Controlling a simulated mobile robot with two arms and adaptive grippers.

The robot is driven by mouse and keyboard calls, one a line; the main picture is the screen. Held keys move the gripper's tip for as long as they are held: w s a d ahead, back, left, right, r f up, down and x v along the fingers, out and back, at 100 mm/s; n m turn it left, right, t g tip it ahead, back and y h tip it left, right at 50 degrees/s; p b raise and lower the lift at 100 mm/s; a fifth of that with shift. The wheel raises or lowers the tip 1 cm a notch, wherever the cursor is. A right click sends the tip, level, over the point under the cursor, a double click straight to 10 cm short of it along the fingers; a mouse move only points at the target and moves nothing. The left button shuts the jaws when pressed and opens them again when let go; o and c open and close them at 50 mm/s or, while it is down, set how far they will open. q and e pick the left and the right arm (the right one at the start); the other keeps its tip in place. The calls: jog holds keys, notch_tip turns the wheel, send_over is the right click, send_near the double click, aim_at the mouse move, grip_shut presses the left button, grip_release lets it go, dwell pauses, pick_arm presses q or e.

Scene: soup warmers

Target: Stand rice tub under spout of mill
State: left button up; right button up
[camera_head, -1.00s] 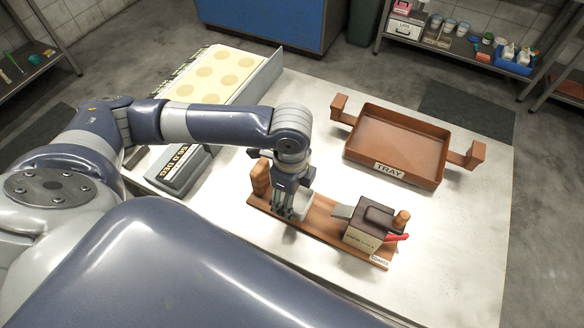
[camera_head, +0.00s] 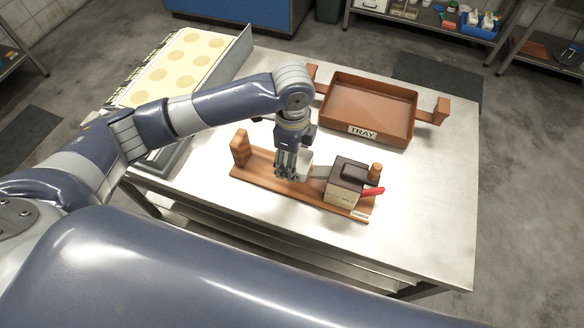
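The rice tub (camera_head: 305,163), a small pale tub, is at the fingers of my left gripper (camera_head: 288,173), which appears shut on it; the fingers hide part of it. The mill (camera_head: 345,188) is a cream box with a dark brown top, a wooden knob and a red handle. It stands on the right part of a wooden board (camera_head: 262,179). Its grey spout (camera_head: 320,172) points left toward the tub. The tub is over the board, just left of the spout; I cannot tell whether it touches the board. My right gripper is not in view.
A brown tray (camera_head: 367,104) with two raised side handles stands behind the mill. A wooden post (camera_head: 239,148) rises at the board's left end. A pale panel with round spots (camera_head: 180,66) lies at the back left. The steel table (camera_head: 430,205) is clear at right.

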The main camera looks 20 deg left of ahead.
pick_arm(q)
jog(key=shift+s+f, duration=0.1)
jog(key=shift+f, duration=0.5)
notch_tip(320, 180, down, 3)
jog(key=shift+r, duration=0.1)
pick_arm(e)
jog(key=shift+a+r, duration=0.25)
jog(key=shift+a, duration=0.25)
pick_arm(q)
jog(key=o, duration=0.9)
jog(key=shift+d+f, duration=0.1)
jog(key=shift+f, duration=0.1)
jog(key=shift+o, duration=0.2)
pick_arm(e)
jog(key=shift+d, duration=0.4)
pick_arm(q)
notch_tip(320, 180, up, 12)
jog(key=b, duration=0.1)
jog(key=shift+r, duration=0.15)
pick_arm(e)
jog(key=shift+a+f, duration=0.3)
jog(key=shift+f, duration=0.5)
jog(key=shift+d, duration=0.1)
